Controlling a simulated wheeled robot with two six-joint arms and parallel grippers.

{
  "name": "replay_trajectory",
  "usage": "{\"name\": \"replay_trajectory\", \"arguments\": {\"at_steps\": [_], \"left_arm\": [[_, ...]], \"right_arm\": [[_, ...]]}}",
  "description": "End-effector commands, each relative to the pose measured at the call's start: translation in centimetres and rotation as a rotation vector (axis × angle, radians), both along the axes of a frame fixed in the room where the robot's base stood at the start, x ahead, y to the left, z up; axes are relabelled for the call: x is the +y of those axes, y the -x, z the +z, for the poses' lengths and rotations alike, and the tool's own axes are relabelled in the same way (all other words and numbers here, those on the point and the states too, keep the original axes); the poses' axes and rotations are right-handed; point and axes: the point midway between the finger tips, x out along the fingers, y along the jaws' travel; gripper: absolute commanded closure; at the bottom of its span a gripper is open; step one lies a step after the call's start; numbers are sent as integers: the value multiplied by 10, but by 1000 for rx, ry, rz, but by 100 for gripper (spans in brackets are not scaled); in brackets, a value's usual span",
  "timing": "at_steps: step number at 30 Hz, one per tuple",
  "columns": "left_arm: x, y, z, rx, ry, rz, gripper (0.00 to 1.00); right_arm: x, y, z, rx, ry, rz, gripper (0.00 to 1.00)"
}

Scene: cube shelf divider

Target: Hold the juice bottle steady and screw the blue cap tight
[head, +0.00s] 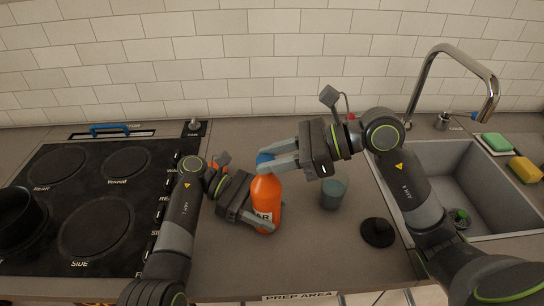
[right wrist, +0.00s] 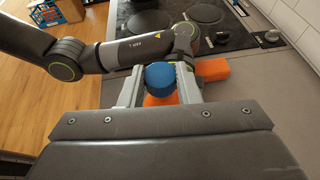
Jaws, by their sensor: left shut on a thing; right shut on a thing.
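The orange juice bottle (head: 266,198) stands upright on the counter between the stove and the sink, with a pale label on its front. My left gripper (head: 262,222) is shut around the lower part of the bottle. The blue cap (head: 264,158) is at the top of the bottle, partly hidden by the fingers. My right gripper (head: 272,161) reaches in from the right and is shut on the cap. In the right wrist view the round blue cap (right wrist: 161,76) sits between the two fingers, with orange bottle showing below it. I cannot tell how tightly the cap sits.
A grey-blue cup (head: 334,193) and a dark round lid (head: 377,232) stand right of the bottle. The sink (head: 430,155) with its tall faucet lies further right, with a green sponge (head: 497,142) and a yellow one (head: 525,169) beside it. The black stove (head: 130,210) fills the left.

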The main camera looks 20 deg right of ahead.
Motion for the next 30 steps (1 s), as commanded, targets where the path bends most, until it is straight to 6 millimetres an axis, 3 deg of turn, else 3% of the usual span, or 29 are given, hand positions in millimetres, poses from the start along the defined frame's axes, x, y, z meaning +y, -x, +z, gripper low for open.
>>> {"name": "replay_trajectory", "arguments": {"at_steps": [30], "left_arm": [[0, 0, -2, 0, -1, 1, 71]], "right_arm": [[0, 1, -15, 10, -3, 0, 91]]}}
